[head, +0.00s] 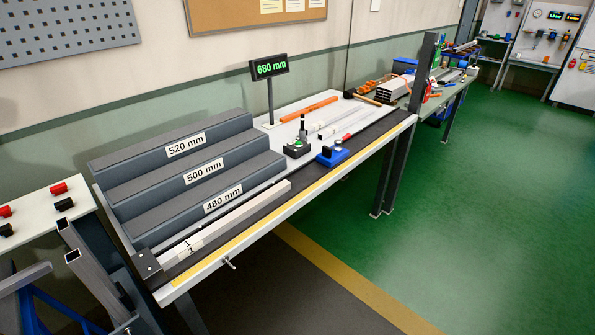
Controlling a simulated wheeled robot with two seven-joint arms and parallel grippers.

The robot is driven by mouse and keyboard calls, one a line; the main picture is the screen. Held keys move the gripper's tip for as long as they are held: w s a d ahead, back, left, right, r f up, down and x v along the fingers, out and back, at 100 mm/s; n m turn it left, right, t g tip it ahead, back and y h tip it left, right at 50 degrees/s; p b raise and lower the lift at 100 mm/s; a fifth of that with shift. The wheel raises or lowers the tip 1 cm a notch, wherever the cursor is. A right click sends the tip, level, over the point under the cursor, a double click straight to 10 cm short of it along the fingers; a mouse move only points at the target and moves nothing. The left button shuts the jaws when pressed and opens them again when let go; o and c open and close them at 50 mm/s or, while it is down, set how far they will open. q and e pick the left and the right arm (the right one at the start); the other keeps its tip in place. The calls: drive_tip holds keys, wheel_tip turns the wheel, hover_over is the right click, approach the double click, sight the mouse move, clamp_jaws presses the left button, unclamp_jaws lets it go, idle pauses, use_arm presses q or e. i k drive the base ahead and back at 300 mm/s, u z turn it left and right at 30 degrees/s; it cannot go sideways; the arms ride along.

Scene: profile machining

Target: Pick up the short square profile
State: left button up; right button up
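Several square metal profiles are in view, and I cannot tell for sure which is the short one. A grey hollow square profile (92,272) leans at the lower left with its open end up. Another grey profile (24,279) lies slanted beside it, cut off by the picture's left edge. A long pale profile (240,214) lies along the front of the workbench, with a white label marked 1 near its left end. Neither of my grippers is in view.
The workbench (225,262) carries grey steps (150,170) labelled 520, 500 and 480 mm. A display (269,67) reads 680 mm. A blue device (332,156) stands near the front edge. A side table (45,212) holds red and black pieces. The green floor at right is clear.

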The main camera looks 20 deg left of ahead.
sight(167, 259)
drive_tip(key=z, duration=1.35)
drive_tip(key=i, duration=1.15)
drive_tip(key=u, duration=3)
drive_tip(key=i, duration=0.3)
drive_tip(key=u, duration=0.05)
